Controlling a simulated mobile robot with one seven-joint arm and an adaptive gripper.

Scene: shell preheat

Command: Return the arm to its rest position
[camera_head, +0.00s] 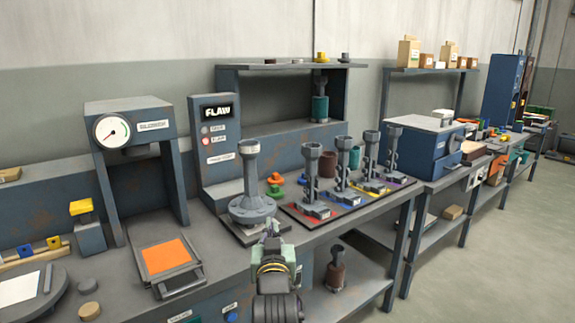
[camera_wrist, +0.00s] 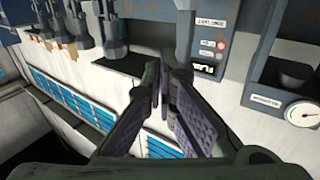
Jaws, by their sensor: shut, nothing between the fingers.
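My gripper (camera_head: 271,240) is at the front edge of the bench in the head view, in front of the grey flanged part on its dark plate. My arm comes up from the bottom of the picture. The fingers are together and hold nothing. In the wrist view the gripper (camera_wrist: 168,88) fills the middle, its two dark padded fingers meeting at the tips. The wrist picture shows the bench upside down behind the fingers. Whether the fingers touch anything on the bench cannot be told from these views.
A grey flanged part (camera_head: 252,196) stands close behind my gripper. Several upright grey parts stand on coloured pads to its right. A tester with a FLAW display (camera_head: 216,131) and a gauge press (camera_head: 128,128) stand behind. An orange-topped tray (camera_head: 166,256) lies left. Open floor (camera_head: 455,270) lies right.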

